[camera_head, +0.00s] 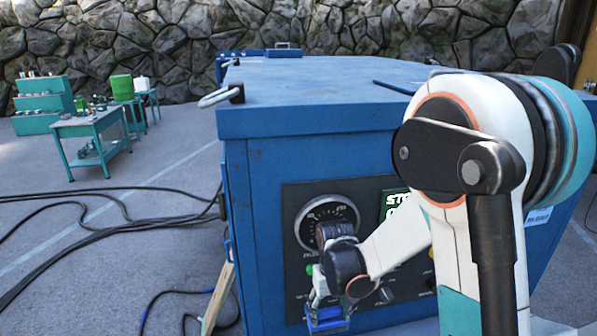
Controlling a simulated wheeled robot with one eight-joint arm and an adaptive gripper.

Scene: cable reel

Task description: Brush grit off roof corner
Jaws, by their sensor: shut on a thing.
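The blue cabinet's flat roof (310,88) spans the middle of the view. My arm comes in from the right and bends down in front of the cabinet's control panel. My gripper (324,314) is low in front of that panel, well below the roof edge. It is shut on a small blue thing at the bottom of the view. The thing's shape is mostly hidden, and I cannot tell if it is a brush.
A dark blue bar (393,87) lies on the roof. A round dial (326,222) is on the panel. Black cables (105,228) cross the floor at left. Teal workbenches (92,130) stand farther back.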

